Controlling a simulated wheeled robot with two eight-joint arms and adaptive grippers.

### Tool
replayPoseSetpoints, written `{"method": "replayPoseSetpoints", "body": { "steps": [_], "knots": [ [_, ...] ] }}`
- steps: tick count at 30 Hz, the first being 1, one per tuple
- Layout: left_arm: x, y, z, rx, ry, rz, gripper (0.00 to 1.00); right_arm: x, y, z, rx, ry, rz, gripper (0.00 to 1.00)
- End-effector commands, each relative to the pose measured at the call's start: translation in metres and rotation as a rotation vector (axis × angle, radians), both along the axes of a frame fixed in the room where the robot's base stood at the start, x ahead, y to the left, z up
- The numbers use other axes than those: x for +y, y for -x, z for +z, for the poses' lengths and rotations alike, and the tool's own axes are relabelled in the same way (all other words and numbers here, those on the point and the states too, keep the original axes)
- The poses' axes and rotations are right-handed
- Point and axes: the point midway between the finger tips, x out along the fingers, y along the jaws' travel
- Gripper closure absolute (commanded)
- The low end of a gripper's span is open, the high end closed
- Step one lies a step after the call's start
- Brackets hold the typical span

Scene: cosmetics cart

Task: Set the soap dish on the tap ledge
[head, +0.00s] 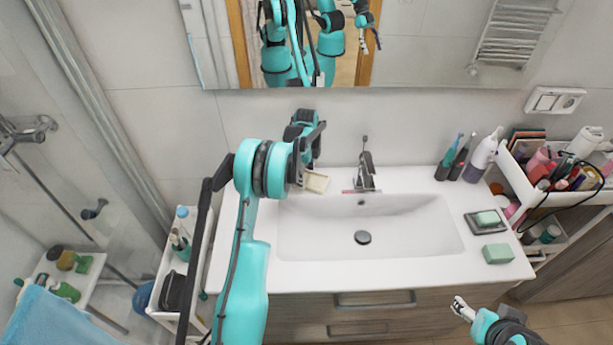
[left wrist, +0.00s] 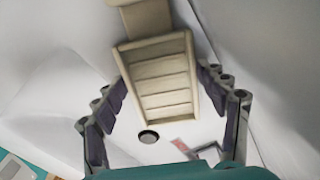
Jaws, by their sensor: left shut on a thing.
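The cream, ribbed soap dish (head: 316,182) is at the back left of the washbasin. My left gripper (head: 308,176) is shut on it. In the left wrist view the soap dish (left wrist: 160,82) sits between the two dark-padded fingers, its slatted face toward the camera. The tap ledge (head: 400,183) is the white strip behind the basin, with the metal tap (head: 366,172) on it to the right of the dish. I cannot tell whether the dish touches the ledge. My right gripper (head: 461,306) is low at the right, in front of the drawers, apart from everything; its jaw state is unclear.
A small red and white item (head: 355,191) lies by the tap's foot. Several bottles (head: 482,158) stand at the back right. A dark tray with green soap (head: 474,226) and a green block (head: 497,254) lie at right. The basin (head: 410,225) is empty.

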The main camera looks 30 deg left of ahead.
Motion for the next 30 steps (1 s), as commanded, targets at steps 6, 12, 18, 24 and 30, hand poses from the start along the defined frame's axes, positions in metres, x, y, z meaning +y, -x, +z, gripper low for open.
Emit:
{"method": "replayPoseSetpoints", "body": {
  "steps": [6,12,18,24,30],
  "knots": [
    [0.000,0.000,0.000,0.000,0.000,0.000,0.59,0.000,0.000,0.000,0.000,0.000,0.000,0.32],
    [0.000,0.000,-0.002,0.000,0.000,0.000,0.07,0.000,0.000,-0.002,0.000,0.000,0.000,0.32],
    [0.000,0.000,-0.002,0.000,0.000,0.000,0.07,0.000,0.000,-0.002,0.000,0.000,0.000,0.32],
    [0.000,0.000,0.003,0.000,0.000,0.000,0.07,0.000,0.000,0.002,0.000,0.000,0.000,0.32],
    [0.000,0.001,0.036,0.000,0.000,0.000,0.07,0.000,0.000,0.007,0.000,0.000,0.000,0.32]
  ]
}}
